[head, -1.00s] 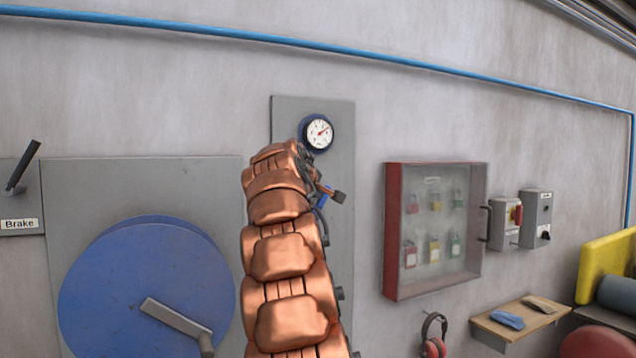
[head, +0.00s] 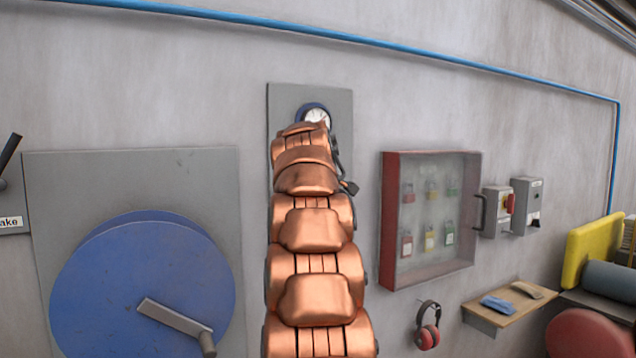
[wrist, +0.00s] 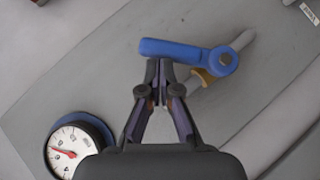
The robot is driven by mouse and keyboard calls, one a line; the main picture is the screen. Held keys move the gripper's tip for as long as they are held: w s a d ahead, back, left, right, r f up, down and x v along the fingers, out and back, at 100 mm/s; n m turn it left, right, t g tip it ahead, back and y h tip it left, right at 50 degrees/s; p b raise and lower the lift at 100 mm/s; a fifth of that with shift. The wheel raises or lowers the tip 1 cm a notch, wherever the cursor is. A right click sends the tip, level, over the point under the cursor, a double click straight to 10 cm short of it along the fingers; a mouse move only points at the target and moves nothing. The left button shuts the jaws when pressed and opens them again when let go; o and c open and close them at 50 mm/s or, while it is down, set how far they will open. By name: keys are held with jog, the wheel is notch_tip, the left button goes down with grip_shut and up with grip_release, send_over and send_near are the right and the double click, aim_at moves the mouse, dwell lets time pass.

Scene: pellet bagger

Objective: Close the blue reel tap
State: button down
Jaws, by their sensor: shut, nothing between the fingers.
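The blue reel tap (wrist: 187,52) shows in the wrist view as a blue lever with a round hub at its right end, on a pale pipe with a brass-coloured fitting (wrist: 203,77). My gripper (wrist: 160,68) is shut and empty. In the picture its fingertips lie just below the lever's edge, towards the free left end. I cannot tell whether they touch it. In the head view my copper arm hides the tap and most of the gripper.
A pressure gauge (wrist: 72,148) sits on the same grey panel (head: 285,108). Left is a blue reel disc (head: 110,280) with a crank (head: 170,315). Right are a red-framed lock cabinet (head: 391,220), switch boxes (head: 527,205) and a small shelf (head: 508,308).

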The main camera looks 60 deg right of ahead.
jog(key=shift+s+d+f, duration=0.3)
jog(key=shift+d+f, duration=0.1)
jog(key=shift+d, duration=0.2)
jog(key=shift+s+d+f, duration=0.25)
jog(key=shift+d+f, duration=0.15)
jog(key=shift+d, duration=0.15)
jog(key=shift+s+d+f+m+y+p, duration=0.15)
jog(key=shift+d+f+m+y+p, duration=0.25)
jog(key=shift+f+y, duration=0.15)
jog(key=shift+s+d+f, duration=0.1)
jog(key=shift+f, duration=0.05)
dwell(0.3)
jog(key=shift+r+p, duration=0.75)
jog(key=shift+r, duration=0.05)
jog(key=shift+r, duration=0.15)
